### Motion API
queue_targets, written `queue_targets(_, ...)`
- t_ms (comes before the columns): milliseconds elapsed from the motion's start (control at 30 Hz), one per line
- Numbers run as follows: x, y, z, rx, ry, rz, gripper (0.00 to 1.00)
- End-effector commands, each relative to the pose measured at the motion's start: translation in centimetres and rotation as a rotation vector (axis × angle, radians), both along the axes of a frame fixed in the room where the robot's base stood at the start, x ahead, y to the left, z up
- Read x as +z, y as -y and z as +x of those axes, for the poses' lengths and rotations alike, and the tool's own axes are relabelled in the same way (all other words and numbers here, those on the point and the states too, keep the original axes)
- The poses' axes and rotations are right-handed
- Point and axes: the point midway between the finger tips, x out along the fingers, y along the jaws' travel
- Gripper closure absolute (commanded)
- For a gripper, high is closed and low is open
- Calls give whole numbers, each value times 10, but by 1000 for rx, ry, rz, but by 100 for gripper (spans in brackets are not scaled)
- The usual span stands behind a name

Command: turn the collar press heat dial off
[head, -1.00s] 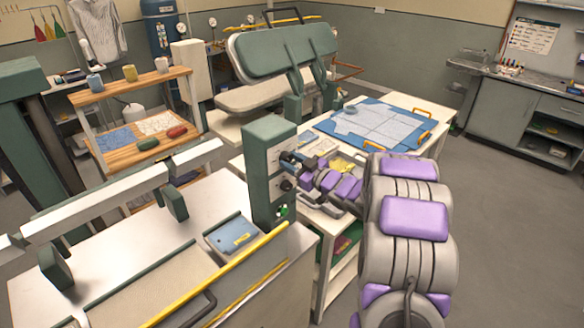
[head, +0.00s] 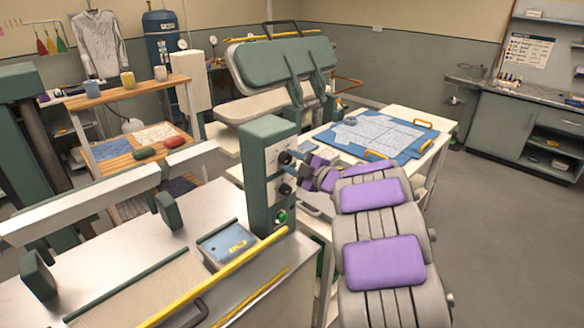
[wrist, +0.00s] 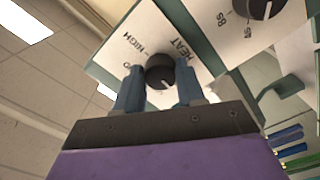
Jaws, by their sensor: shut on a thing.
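The heat dial (wrist: 160,72) is a round black knob on a white panel, with HEAT and HIGH printed around it and a small white mark at its lower edge. My gripper (wrist: 159,88) is shut on the dial, one blue-grey finger on each side. In the head view my gripper (head: 297,160) reaches the upper knob on the front of the green control box (head: 257,180). The fingers partly hide the knob there. Part of the lettering by the dial is hidden behind a finger.
A second black knob (wrist: 260,6) sits on the same panel. A green button (head: 281,216) is low on the box. The white press table with a yellow bar (head: 230,270) lies at front left. A table with a blue board (head: 400,150) stands behind my arm.

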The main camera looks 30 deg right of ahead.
Motion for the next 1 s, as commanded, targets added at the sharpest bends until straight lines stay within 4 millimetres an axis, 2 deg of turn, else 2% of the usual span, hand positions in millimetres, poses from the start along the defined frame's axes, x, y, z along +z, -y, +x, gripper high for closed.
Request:
queue_targets(567, -4, 0, 0, 2, 4, -37, 92)
queue_targets(600, -4, 0, 0, 2, 4, -37, 60)
queue_targets(867, -2, 0, 0, 2, 8, -35, 36)
queue_targets(1000, -2, 0, 0, 1, 9, -35, 36)
